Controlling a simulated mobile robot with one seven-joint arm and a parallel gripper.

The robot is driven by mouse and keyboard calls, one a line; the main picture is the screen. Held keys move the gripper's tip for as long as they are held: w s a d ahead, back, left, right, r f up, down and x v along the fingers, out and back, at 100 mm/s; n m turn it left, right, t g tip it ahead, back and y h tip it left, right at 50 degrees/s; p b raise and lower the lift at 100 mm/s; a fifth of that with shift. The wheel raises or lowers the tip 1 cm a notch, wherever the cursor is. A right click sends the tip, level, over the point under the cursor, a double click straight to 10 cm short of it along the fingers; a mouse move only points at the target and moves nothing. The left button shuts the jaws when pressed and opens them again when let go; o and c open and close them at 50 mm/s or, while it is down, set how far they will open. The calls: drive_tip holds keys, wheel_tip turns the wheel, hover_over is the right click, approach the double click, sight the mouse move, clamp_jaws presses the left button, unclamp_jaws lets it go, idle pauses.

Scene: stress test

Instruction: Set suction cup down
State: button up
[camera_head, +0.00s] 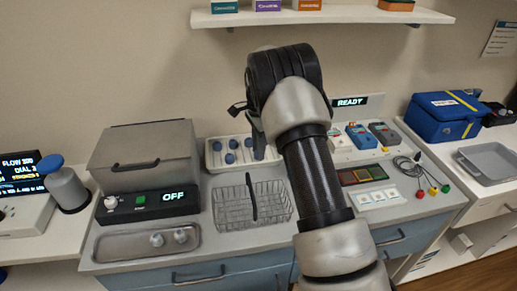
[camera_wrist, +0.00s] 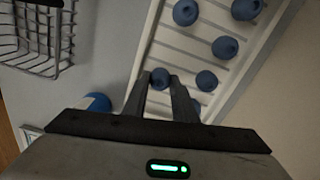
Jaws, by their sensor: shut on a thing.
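My gripper (camera_wrist: 160,84) shows in the wrist view with its two dark fingers shut on a blue round-topped suction cup (camera_wrist: 160,76). The held cup is over or in the white ribbed rack (camera_wrist: 150,37); I cannot tell whether it touches it. Several other blue suction cups (camera_wrist: 207,80) sit in the rack, one partly hidden beside my right finger. In the head view, the rack (camera_head: 212,165) stands at the back of the counter with blue cups (camera_head: 231,158) in it. My arm hides its right part, and the fingers are not clear there.
A wire basket (camera_head: 225,215) with a dark handle stands just in front of the rack. A metal tray (camera_head: 110,247) with two small grey pieces lies front left. A grey box (camera_head: 145,155) with an OFF display stands left. Coloured devices (camera_head: 362,137) are right; a shelf (camera_head: 350,14) hangs above.

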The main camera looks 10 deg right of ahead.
drive_tip(key=shift+f, duration=0.2)
drive_tip(key=o, duration=0.7)
drive_tip(key=shift+o, duration=0.2)
